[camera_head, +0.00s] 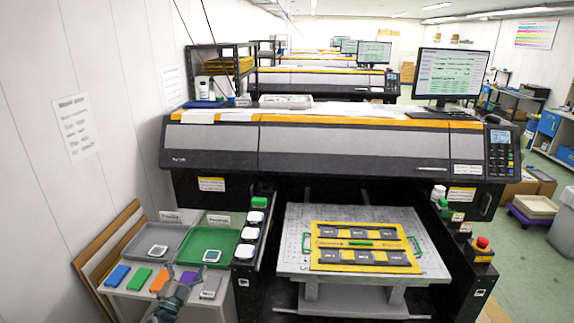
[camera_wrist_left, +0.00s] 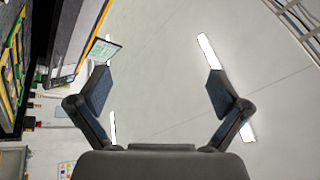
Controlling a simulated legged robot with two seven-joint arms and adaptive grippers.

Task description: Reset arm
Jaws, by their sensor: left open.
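My left gripper (camera_head: 178,284) is low at the left in the head view, in front of the side table with the trays. In the left wrist view its two fingers (camera_wrist_left: 160,88) are spread wide with nothing between them. That view looks past the fingers at a pale ceiling with light strips. Ink bottles with green and white or dark caps (camera_head: 250,234) stand in a column at the printer's left front. A green-capped bottle (camera_head: 443,204) and a white-capped one (camera_head: 438,191) are at its right front. My right gripper is not in view.
The large printer (camera_head: 330,145) fills the middle, with a platen (camera_head: 292,255) bearing a yellow frame (camera_head: 315,229). The side table holds a grey tray (camera_head: 137,252), a green tray (camera_head: 228,236) and several coloured blocks (camera_head: 138,279). A wall (camera_head: 40,200) is close on the left.

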